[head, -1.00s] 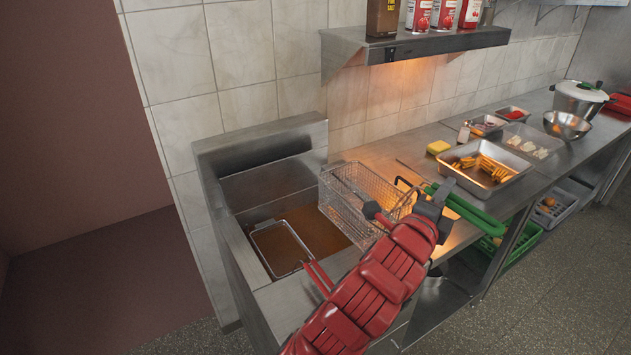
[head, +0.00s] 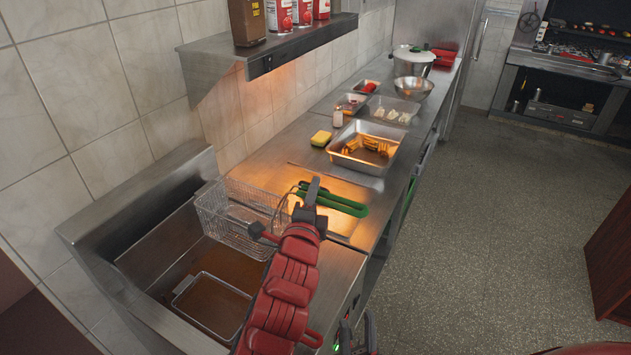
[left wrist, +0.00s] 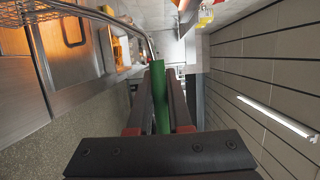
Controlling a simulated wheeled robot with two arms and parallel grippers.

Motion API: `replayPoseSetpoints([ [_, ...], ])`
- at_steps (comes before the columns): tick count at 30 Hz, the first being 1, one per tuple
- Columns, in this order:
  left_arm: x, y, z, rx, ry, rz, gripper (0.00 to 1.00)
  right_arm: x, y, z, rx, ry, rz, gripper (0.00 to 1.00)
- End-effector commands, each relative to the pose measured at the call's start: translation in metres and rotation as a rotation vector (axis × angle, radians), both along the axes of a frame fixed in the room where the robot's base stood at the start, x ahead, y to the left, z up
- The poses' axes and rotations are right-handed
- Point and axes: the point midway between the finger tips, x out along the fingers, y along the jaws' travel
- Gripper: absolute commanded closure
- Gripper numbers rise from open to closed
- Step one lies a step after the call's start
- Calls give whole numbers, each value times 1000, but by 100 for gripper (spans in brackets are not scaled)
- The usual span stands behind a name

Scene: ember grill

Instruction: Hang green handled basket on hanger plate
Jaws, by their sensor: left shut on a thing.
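The wire-mesh basket (head: 238,222) has a green handle (head: 335,201) that points right over the counter. The basket hangs in the air over the right part of the fryer (head: 150,285), near its back. My left gripper (head: 308,200) is shut on the green handle; in the left wrist view the handle (left wrist: 160,95) runs between the two fingers. The raised metal back panel (head: 140,200) of the fryer stands behind the basket, with a visible gap to it; I cannot tell whether this is the hanger plate. My right gripper is not identifiable in view.
A wall shelf (head: 265,55) with bottles juts out above. The floor at right is open.

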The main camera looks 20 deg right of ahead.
Motion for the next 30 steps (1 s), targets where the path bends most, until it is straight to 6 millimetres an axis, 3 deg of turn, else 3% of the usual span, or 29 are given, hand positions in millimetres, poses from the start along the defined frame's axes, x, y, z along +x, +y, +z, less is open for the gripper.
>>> replayPoseSetpoints([
  [19,32,33,5,0,-1,3,100,0,0,37,0,0,0,61],
  [30,33,33,-28,1,-2,1,100,0,0,14,0,0,0,61],
])
